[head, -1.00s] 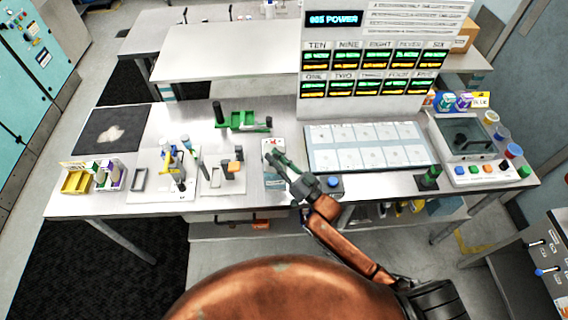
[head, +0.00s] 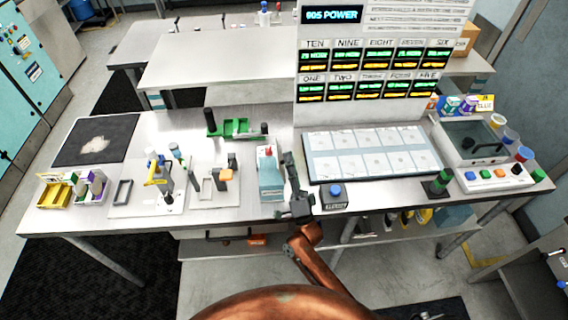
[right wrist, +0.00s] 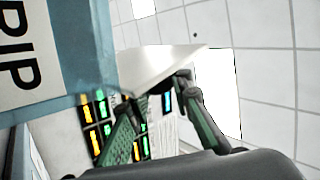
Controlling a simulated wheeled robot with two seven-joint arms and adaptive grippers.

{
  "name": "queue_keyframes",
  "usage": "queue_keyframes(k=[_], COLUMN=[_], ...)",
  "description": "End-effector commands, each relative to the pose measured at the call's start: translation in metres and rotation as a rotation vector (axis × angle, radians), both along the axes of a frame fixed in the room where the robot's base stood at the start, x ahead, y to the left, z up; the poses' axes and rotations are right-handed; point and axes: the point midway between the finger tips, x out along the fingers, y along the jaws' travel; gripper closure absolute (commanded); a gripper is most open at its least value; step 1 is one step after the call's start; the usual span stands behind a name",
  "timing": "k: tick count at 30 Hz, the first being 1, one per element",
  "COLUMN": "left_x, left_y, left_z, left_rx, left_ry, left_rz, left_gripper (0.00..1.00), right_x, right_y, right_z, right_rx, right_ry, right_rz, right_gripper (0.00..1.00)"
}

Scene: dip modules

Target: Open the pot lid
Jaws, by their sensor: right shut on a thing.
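The blue-grey pot (head: 271,184) stands on the table left of the slotted panel, in the middle of the head view. Its blue wall with a white label reading "DIP" (right wrist: 22,55) fills the upper left of the right wrist view. A pale flat plate (right wrist: 158,64), which looks like the pot lid, juts out beside the wall. My right gripper (head: 288,160) is at the pot's right side. In the wrist view its dark green fingers (right wrist: 160,105) are shut on the lid; the exact contact is partly hidden. My left gripper is not in view.
A blue button box (head: 335,196) stands just right of my right gripper. The slotted panel (head: 372,153) lies behind it. A green holder (head: 236,128) and a fixture with an orange part (head: 226,174) stand to the left. A clear-covered machine (head: 478,148) stands at right.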

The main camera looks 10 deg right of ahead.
Motion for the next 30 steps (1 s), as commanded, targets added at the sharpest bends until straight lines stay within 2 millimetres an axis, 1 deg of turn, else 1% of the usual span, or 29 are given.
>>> queue_keyframes(k=[1,3,12,28,29,30], left_x=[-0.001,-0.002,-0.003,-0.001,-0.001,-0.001], left_y=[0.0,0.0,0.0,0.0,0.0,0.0], left_z=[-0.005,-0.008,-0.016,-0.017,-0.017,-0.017], left_rx=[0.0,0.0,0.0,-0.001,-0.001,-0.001], left_ry=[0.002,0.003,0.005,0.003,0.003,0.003], left_rz=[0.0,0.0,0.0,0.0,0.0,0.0], left_gripper=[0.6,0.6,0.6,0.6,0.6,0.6], right_x=[0.0,0.0,-0.001,-0.001,-0.001,-0.001], right_y=[-0.002,-0.004,-0.011,-0.013,-0.013,-0.013], right_z=[-0.004,-0.004,-0.005,-0.004,-0.004,-0.004], right_rx=[0.033,0.073,0.18,0.204,0.204,0.204], right_ry=[-0.002,-0.007,-0.021,-0.025,-0.025,-0.025], right_rz=[-0.001,-0.001,0.0,0.0,0.0,0.0], right_gripper=[1.0,1.0,1.0,1.0,0.8,0.77])
